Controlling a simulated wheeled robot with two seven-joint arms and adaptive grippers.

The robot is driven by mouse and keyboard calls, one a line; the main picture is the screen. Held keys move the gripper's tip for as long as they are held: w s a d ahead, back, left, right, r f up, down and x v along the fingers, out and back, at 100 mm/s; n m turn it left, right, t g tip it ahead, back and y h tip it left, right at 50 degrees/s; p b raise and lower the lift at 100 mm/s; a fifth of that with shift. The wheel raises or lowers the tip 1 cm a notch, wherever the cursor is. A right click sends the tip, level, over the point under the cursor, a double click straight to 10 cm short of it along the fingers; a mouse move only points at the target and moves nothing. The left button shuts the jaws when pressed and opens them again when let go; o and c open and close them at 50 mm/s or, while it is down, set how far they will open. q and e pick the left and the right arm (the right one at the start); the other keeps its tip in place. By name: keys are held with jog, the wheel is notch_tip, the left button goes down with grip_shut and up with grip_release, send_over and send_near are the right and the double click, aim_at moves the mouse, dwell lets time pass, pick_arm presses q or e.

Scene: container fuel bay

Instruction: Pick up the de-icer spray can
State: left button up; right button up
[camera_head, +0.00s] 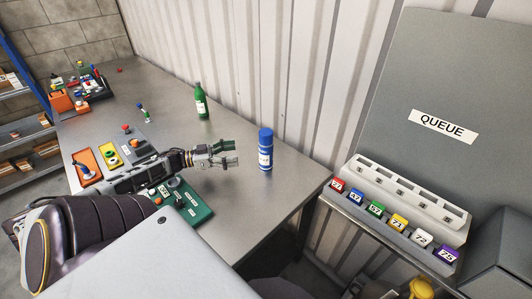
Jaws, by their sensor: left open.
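A blue spray can with a pale label (265,150) stands upright on the grey metal table, near its right end by the corrugated wall. I take it for the de-icer; its print is too small to read. My left gripper (234,153) comes in from the left and is open, its fingers pointing at the can. The fingertips look a short gap to the left of the can, and nothing shows between them. My right gripper is not in view.
A green bottle (201,101) stands farther back. Orange, yellow and grey control panels (110,153) and a green panel (196,213) lie around my left arm. A QUEUE board (444,127) with a rack of numbered coloured tags (398,222) is at right.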

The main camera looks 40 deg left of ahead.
aim_at(261, 147)
pick_arm(q)
jog(key=x, duration=0.8)
jog(key=shift+d+r, duration=0.2)
jog(key=shift+d, duration=0.1)
dwell(0.6)
jog(key=shift+w, duration=0.2)
jog(key=shift+x, duration=2.55)
jog(key=shift+a, duration=0.15)
jog(key=shift+w, duration=0.1)
jog(key=c, duration=1.5)
jog(key=shift+r, duration=0.2)
